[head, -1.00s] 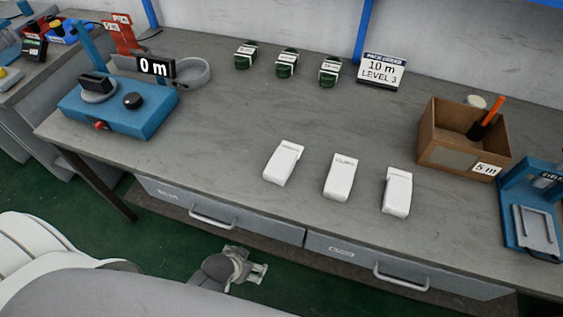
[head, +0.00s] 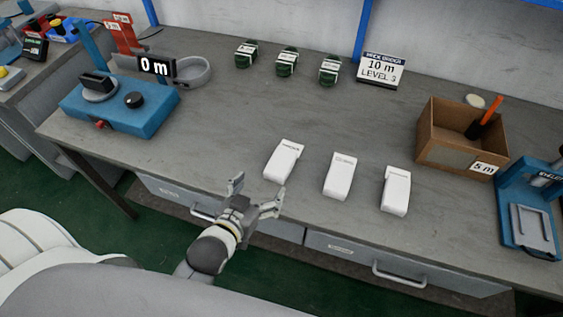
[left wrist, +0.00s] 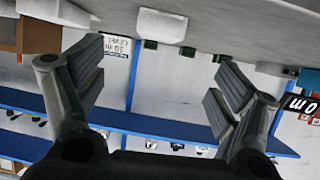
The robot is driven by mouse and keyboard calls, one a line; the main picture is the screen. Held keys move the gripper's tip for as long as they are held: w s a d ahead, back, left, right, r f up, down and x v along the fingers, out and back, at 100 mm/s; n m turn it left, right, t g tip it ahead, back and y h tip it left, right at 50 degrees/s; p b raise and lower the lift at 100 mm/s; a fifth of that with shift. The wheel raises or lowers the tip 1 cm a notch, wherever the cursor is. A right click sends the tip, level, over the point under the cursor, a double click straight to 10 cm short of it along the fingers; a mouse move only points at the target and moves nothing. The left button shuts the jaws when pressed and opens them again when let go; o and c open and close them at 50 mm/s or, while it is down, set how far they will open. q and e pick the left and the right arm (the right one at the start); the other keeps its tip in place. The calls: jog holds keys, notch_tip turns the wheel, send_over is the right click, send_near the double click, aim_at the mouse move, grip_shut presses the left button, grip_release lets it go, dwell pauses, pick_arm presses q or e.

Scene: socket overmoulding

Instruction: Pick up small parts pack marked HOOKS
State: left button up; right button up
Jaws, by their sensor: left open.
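Three white small parts packs lie in a row on the grey bench in the head view: left (head: 283,161), middle (head: 340,177) and right (head: 395,191). Their end markings are too small to read, so I cannot tell which says HOOKS. My left gripper (head: 256,192) is open and empty at the bench's front edge, just in front of and below the left pack, apart from it. In the left wrist view, which is upside down, the open fingers (left wrist: 158,80) have nothing between them; two white packs (left wrist: 162,24) show beyond. My right gripper is not in view.
A blue winding device (head: 120,108) stands at the left, and several green-wrapped coils (head: 287,62) sit at the back beside a 10 m sign (head: 381,70). A brown box (head: 450,155) and a blue device (head: 530,210) are at the right.

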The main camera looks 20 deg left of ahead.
aim_at(278, 167)
pick_arm(q)
jog(key=shift+p+x, duration=0.45)
jog(key=shift+x, duration=4.9)
jog(key=shift+d, duration=0.1)
jog(key=shift+c, duration=0.3)
jog(key=c, duration=1.1)
jog(key=shift+o, duration=0.2)
jog(key=shift+r, duration=0.15)
